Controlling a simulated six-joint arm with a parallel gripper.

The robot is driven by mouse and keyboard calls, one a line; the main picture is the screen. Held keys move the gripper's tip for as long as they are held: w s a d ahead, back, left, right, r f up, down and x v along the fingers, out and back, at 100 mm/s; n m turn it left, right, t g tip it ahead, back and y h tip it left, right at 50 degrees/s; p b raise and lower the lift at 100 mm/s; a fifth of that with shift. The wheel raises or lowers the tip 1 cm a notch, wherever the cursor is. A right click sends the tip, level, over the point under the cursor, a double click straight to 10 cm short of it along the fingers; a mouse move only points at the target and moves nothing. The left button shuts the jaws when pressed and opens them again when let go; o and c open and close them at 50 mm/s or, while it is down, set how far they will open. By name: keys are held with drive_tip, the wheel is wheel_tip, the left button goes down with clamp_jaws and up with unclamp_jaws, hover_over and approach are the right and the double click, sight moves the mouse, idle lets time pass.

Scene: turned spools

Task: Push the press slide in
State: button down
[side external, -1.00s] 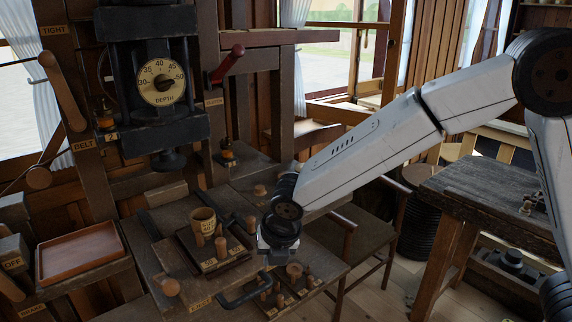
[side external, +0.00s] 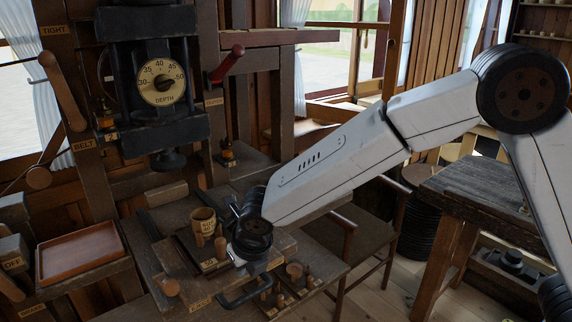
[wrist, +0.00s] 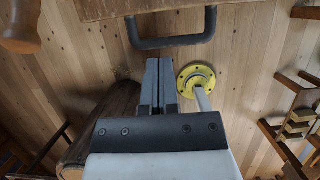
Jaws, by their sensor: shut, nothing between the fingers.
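The press slide (side external: 180,262) is a dark wooden board, drawn out in front of the press. A black bar handle (side external: 245,292) sits on its front edge. A lettered cup (side external: 203,220) and turned wooden pieces stand on the slide. My gripper (side external: 238,262) is just above the handle side, partly hidden by my wrist. In the wrist view my gripper (wrist: 160,64) is shut and empty. Its tips point toward the handle (wrist: 172,43), with a visible gap in that picture. I cannot tell the exact distance. The slide's edge (wrist: 150,8) shows beyond the handle.
The press head (side external: 168,160) hangs above and behind the slide, below a depth dial (side external: 162,83). Small spools (side external: 293,270) stand on a board to the right. A reddish tray (side external: 80,252) is at left.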

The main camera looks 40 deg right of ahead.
sight(203, 226)
drive_tip(key=shift+x, duration=4.25)
drive_tip(key=shift+w, duration=0.1)
drive_tip(key=shift+w, duration=8.95)
drive_tip(key=shift+r, duration=0.3)
drive_tip(key=shift+v, duration=4.75)
